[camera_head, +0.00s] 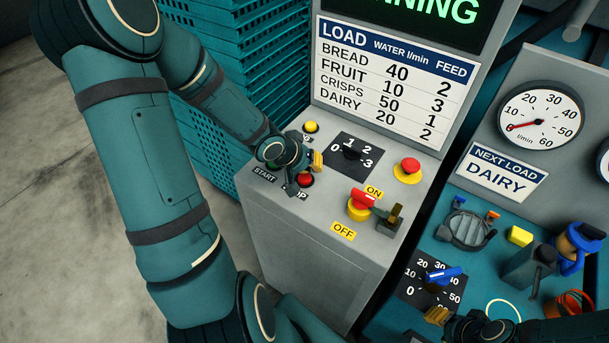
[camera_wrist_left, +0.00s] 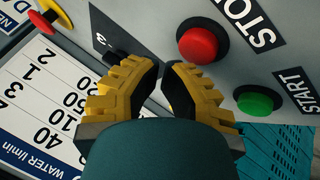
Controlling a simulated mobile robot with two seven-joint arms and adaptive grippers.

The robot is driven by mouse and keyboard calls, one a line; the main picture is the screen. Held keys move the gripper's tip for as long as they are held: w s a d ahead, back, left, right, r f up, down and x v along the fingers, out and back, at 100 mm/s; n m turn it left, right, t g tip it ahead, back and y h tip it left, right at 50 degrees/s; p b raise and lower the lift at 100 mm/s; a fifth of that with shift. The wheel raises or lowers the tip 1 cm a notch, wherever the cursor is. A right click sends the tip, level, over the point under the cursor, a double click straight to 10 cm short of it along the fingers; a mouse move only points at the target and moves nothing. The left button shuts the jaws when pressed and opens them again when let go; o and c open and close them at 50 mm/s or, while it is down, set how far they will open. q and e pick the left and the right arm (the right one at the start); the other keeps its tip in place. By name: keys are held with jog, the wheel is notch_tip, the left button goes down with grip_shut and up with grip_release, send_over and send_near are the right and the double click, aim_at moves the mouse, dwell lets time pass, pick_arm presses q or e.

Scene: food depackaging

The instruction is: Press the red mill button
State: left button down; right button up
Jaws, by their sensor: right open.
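The red mill button (camera_head: 306,181) sits on the grey panel above a partly hidden STOP label. In the left wrist view the red button (camera_wrist_left: 198,46) shows in full, just beyond my fingertips and right of them, with no finger seen on it. My left gripper (camera_head: 302,162) is over the panel close to the red button; its yellow fingers also show in the left wrist view (camera_wrist_left: 164,72), tips close together with nothing between them. My right gripper (camera_head: 440,316), partly seen at the lower right, is open beside a blue-handled dial (camera_head: 444,275).
A green START button (camera_wrist_left: 255,101) is beside the red one. The panel also has a yellow button (camera_head: 311,127), a numbered selector (camera_head: 351,151), a red emergency knob (camera_head: 408,167) and a red ON/OFF switch (camera_head: 361,203). The green display (camera_head: 440,12) reads "NNING". Teal crates (camera_head: 260,60) stand behind.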

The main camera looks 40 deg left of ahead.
aim_at(310, 175)
pick_arm(q)
jog(key=shift+f, duration=0.1)
dwell(0.5)
jog(key=shift+f, duration=0.35)
jog(key=shift+f+b, duration=0.55)
jog(key=shift+b, duration=0.1)
dwell(0.6)
jog(key=shift+r, duration=0.1)
jog(key=shift+r+p, duration=0.9)
jog(key=shift+p, duration=0.25)
notch_tip(310, 175, up, 5)
jog(key=p, duration=0.5)
jog(key=shift+p, duration=0.35)
